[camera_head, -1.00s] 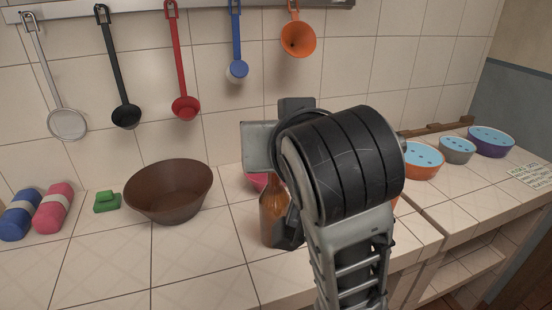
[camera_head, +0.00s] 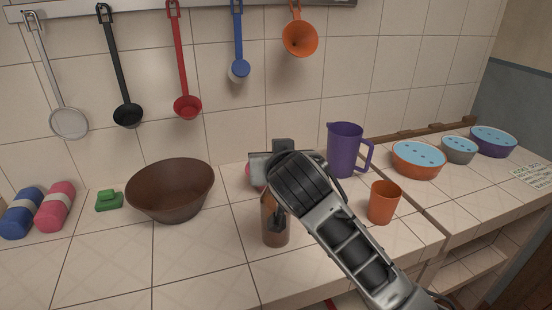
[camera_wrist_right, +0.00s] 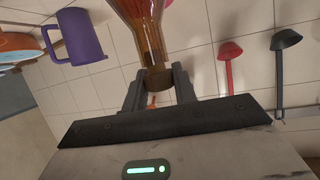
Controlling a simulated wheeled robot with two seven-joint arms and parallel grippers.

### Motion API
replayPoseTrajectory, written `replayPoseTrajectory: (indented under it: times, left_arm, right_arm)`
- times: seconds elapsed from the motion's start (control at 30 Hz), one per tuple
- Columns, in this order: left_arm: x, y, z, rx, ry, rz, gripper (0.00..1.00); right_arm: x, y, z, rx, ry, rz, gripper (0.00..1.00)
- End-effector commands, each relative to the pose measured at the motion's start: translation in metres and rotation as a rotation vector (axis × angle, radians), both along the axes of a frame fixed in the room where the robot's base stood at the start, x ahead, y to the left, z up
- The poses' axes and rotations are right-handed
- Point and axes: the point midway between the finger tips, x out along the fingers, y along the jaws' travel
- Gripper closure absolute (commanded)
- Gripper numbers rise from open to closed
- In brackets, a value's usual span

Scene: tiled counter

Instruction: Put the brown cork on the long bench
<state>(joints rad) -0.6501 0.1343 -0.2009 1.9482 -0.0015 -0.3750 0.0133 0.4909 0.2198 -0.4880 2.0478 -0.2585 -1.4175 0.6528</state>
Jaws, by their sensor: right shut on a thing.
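An amber bottle (camera_head: 275,232) stands upright on the long tiled bench (camera_head: 205,262), partly hidden by my right arm. My right gripper (camera_head: 272,205) is at the bottle's neck, its fingers mostly hidden behind my wrist in the head view. The right wrist view shows the bottle (camera_wrist_right: 138,14) upside down in the picture, its neck running to the fingers. There my right gripper (camera_wrist_right: 158,88) is shut on the brown cork (camera_wrist_right: 157,79) at the mouth of the neck. The cork looks in line with the neck; a gap between them cannot be made out. My left gripper is out of view.
A purple jug (camera_head: 344,150) and an orange cup (camera_head: 383,203) stand right of the bottle. A brown bowl (camera_head: 170,192) and green block (camera_head: 109,201) are at left. Utensils hang behind. The bench front between bowl and bottle is clear.

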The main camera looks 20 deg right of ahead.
Motion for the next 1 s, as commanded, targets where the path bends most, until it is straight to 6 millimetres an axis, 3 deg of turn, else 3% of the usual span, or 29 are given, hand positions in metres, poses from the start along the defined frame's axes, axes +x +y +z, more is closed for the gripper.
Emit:
replayPoseTrajectory:
  times: [0.47,0.5,0.53,1.0]
  left_arm:
    - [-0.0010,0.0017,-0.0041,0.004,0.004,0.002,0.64]
    - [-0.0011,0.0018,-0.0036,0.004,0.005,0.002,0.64]
    - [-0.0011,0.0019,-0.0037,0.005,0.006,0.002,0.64]
    - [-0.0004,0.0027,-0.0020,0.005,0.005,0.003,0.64]
  right_arm:
    - [-0.0006,0.0004,-0.0100,0.001,0.000,0.001,0.94]
    - [-0.0005,0.0004,-0.0088,0.001,-0.001,0.001,0.62]
    - [-0.0004,0.0003,-0.0087,0.001,-0.001,0.001,0.53]
    - [-0.0029,0.0046,-0.0043,0.003,-0.004,0.007,0.51]
